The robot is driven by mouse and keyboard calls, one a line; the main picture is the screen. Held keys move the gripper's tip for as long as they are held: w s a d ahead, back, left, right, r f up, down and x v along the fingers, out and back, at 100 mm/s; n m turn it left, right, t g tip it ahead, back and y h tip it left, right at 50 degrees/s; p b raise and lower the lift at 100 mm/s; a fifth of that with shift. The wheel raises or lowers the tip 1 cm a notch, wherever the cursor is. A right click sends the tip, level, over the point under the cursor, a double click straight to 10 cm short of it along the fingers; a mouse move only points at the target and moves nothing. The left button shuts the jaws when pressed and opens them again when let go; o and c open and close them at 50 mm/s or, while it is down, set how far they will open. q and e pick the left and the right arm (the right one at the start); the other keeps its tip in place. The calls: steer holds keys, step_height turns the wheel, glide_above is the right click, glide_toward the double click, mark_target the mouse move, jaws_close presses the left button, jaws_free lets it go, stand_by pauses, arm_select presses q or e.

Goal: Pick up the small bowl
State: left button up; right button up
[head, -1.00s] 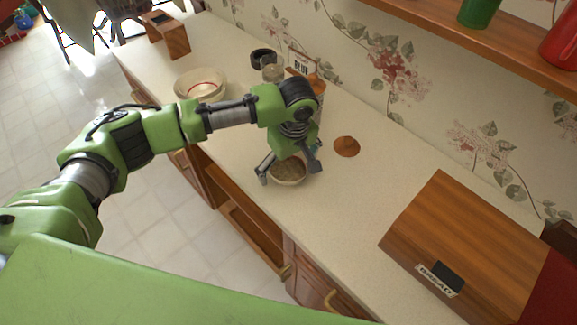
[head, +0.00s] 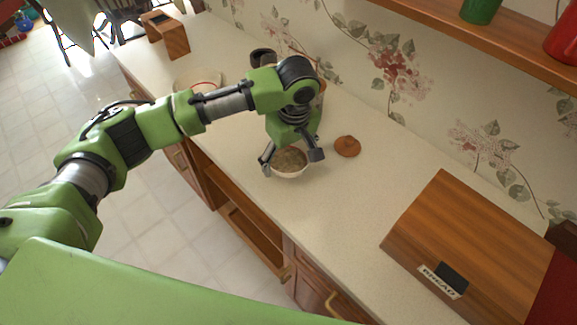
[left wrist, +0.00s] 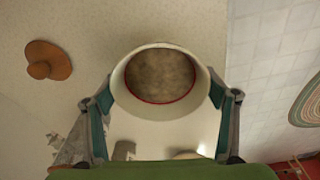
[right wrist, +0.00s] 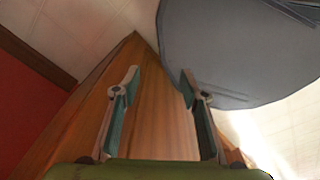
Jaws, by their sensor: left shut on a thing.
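The small bowl (head: 290,163) is pale with a brownish inside and is held over the counter near its front edge. In the left wrist view the bowl (left wrist: 120,95) sits between both fingers, with a thin red ring inside. My left gripper (head: 291,160) is shut on it, one finger at each side. The same gripper shows in the left wrist view (left wrist: 160,98). My right gripper (right wrist: 158,85) shows only in the right wrist view, fingers apart and nothing between them, with a wooden surface behind.
A wooden bread box (head: 470,240) stands at the right. A larger bowl (head: 186,76) is partly hidden behind my left arm. Counter before the bread box is clear.

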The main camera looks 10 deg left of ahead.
arm_select(q)
steer(key=s+r, duration=0.1)
steer(key=s+a+r, duration=0.1)
steer(key=s+r, duration=0.1)
steer(key=s+a+r+b, duration=0.1)
steer(key=r, duration=0.1)
steer(key=shift+s+r, duration=0.25)
steer(key=shift+s, duration=0.05)
steer(key=s+a+r, duration=0.3)
steer(key=s+r, duration=0.1)
steer(key=s, duration=0.4)
steer(key=shift+a, duration=0.35)
